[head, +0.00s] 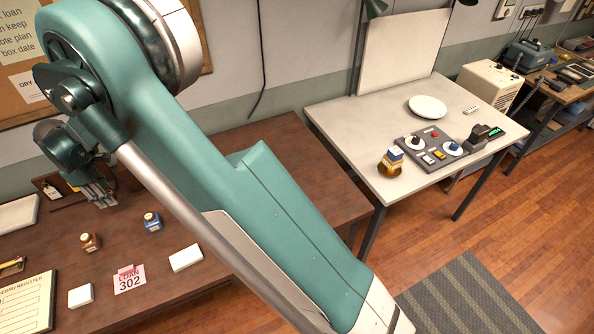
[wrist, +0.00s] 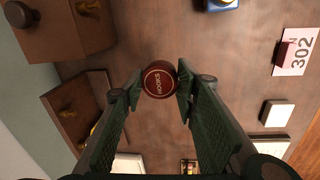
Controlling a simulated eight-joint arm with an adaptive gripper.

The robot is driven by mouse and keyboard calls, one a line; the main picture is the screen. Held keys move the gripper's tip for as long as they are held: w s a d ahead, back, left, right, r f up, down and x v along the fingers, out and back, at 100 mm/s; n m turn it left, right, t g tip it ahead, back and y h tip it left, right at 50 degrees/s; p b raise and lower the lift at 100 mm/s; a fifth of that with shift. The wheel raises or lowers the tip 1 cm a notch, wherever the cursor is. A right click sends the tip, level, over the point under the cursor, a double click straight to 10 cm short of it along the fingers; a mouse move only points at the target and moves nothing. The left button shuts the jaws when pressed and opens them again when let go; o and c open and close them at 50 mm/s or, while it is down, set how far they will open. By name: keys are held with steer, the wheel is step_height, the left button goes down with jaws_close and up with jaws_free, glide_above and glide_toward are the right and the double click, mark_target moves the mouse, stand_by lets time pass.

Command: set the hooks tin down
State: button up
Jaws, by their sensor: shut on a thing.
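The hooks tin (wrist: 160,79) has a round, dark red lid with pale lettering that reads HOOKS. It shows in the wrist view between the two fingertips of my gripper (wrist: 159,93), which is shut on it from both sides. In the head view my gripper (head: 103,200) is at the left over the brown table (head: 215,195), pointing down. I cannot clearly make out the tin there. Its underside is hidden, so I cannot tell whether it touches the table.
An amber jar (head: 90,242) and a blue jar (head: 152,222) stand near my gripper. A LOAN 302 card (head: 130,281) lies between white blocks (head: 186,258) (head: 80,296). A wooden holder (wrist: 72,112) is close on the left in the wrist view. Bare tabletop surrounds these things.

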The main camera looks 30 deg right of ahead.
step_height(320, 180, up, 5)
steer(key=shift+r, duration=0.2)
steer(key=w+d+m, duration=0.3)
steer(key=d+m, duration=0.1)
steer(key=d, duration=3.7)
steer(key=s+d+m, duration=0.2)
steer(key=s+d, duration=0.4)
steer(key=d, duration=0.6)
steer(key=s+d+f+m+h, duration=0.15)
steer(key=s+d, duration=0.35)
steer(key=d, duration=0.6)
steer(key=s+d+r+m+y, duration=0.15)
steer(key=s+d, duration=0.45)
steer(key=d, duration=0.6)
steer(key=shift+g+h, duration=0.3)
steer(key=shift+h, duration=0.2)
steer(key=shift+f, duration=2.7)
steer(key=shift+f, duration=2.9)
steer(key=shift+f, duration=0.1)
